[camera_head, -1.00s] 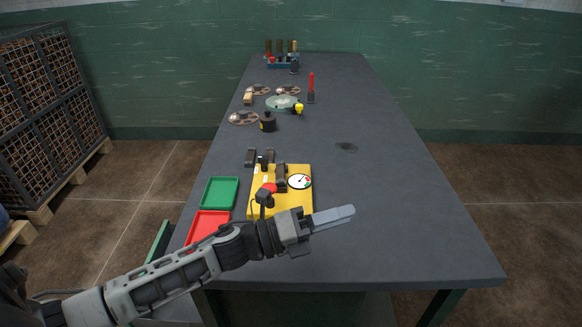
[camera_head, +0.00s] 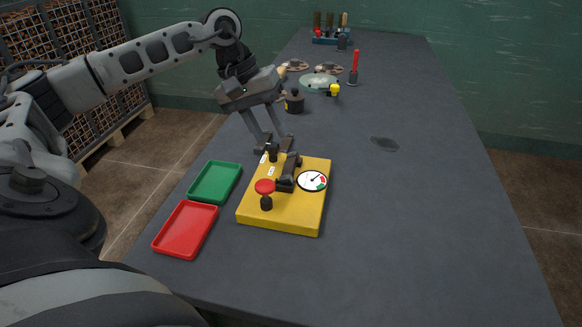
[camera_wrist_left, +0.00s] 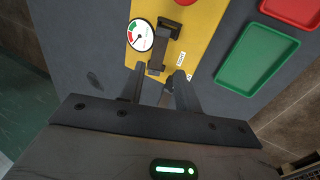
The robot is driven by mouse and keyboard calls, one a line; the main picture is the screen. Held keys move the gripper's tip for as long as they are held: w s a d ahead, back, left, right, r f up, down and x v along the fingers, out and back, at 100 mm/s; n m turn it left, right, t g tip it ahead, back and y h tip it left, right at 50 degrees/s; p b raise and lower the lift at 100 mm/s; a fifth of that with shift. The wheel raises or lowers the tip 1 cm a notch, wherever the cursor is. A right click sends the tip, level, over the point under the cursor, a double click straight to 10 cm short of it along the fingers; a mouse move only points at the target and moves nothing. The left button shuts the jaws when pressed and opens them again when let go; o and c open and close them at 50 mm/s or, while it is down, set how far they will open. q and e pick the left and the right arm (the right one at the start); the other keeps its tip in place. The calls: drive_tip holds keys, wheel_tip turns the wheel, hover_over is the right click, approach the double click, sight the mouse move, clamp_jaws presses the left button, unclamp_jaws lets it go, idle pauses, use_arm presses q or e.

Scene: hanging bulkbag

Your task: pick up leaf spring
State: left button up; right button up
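My left gripper (camera_head: 276,139) points down over the far edge of a yellow test fixture (camera_head: 285,215), its two fingers apart. In the left wrist view the gripper (camera_wrist_left: 158,76) is also open, with fingertips either side of a dark part at the fixture's edge. A dark clamp-like piece (camera_head: 288,172) stands on the fixture beside a dial gauge (camera_head: 313,181); it shows in the wrist view too (camera_wrist_left: 165,45). Small dark pieces lie by the fixture's far edge, partly hidden by the fingers; I cannot tell surely which is the leaf spring. My right gripper is not in view.
A green tray (camera_head: 215,182) and a red tray (camera_head: 186,229) lie left of the fixture. A black pot (camera_head: 294,102), a glass dish (camera_head: 319,82) and a red-handled tool (camera_head: 355,67) stand farther back. The table's right side is mostly clear.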

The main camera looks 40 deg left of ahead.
sight(288, 167)
use_arm(q)
drive_tip(key=p+x, duration=0.1)
drive_tip(key=x, duration=0.8)
drive_tip(key=shift+w, duration=0.1)
clamp_jaws()
